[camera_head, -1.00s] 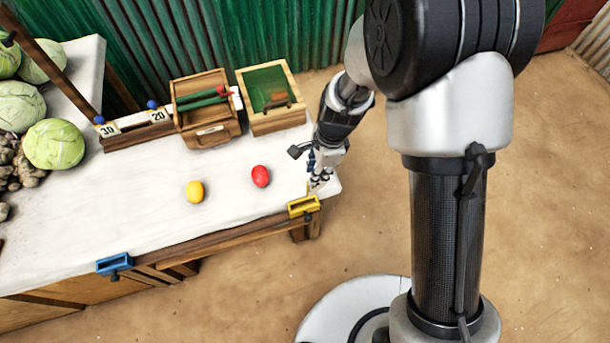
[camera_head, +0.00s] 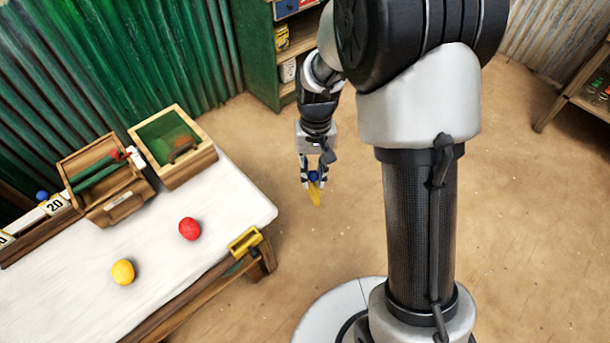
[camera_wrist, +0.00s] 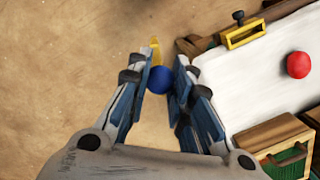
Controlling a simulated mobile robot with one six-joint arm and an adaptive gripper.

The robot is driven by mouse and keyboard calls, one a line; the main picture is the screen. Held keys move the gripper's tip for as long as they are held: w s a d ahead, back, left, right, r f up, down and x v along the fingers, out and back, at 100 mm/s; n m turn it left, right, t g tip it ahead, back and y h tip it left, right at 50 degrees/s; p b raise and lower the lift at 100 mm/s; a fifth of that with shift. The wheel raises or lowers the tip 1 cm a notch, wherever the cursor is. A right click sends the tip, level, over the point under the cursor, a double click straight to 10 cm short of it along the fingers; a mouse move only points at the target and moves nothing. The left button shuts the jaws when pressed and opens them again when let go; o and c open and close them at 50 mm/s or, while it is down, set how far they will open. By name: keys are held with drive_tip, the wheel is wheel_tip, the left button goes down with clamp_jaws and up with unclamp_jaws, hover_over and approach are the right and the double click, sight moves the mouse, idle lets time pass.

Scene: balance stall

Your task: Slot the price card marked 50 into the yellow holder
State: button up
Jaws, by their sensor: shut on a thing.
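My gripper (camera_head: 314,180) is shut on the blue knob (camera_wrist: 159,80) of a card. A narrow yellow part of the held card (camera_head: 315,198) hangs below the fingertips, and it also shows in the wrist view (camera_wrist: 155,49). No number on it can be read. The gripper and card are over bare floor, off the table's right end. The yellow holder (camera_head: 245,242), a slotted frame, is fixed at the table's front right edge. It is left of the gripper in the head view, apart from the card, and shows in the wrist view (camera_wrist: 243,34).
The white-topped table (camera_head: 200,270) carries a red ball (camera_head: 189,229), a yellow ball (camera_head: 123,272), a wooden box with green rods (camera_head: 115,205) and a green-lined box (camera_head: 190,165). A card marked 20 (camera_head: 55,204) stands left. Shelves (camera_head: 262,45) stand behind. Floor right of the table is clear.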

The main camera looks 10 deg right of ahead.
drive_tip(key=s+a+f+m+t+y+p, duration=0.1)
drive_tip(key=a+f+m+p, duration=0.1)
drive_tip(key=a+m, duration=0.45)
drive_tip(key=s+a+f+m+p, duration=0.1)
drive_tip(key=s+a+m+p, duration=0.2)
drive_tip(key=a, duration=0.7)
drive_tip(key=s+a+f+m+b, duration=0.1)
drive_tip(key=a+f+m+b, duration=0.3)
drive_tip(key=f, duration=0.4)
drive_tip(key=shift+a+f+m+b, duration=0.25)
drive_tip(key=shift+m+b, duration=0.1)
drive_tip(key=shift+b, duration=0.25)
drive_tip(key=o, duration=1)
drive_tip(key=shift+o, duration=0.2)
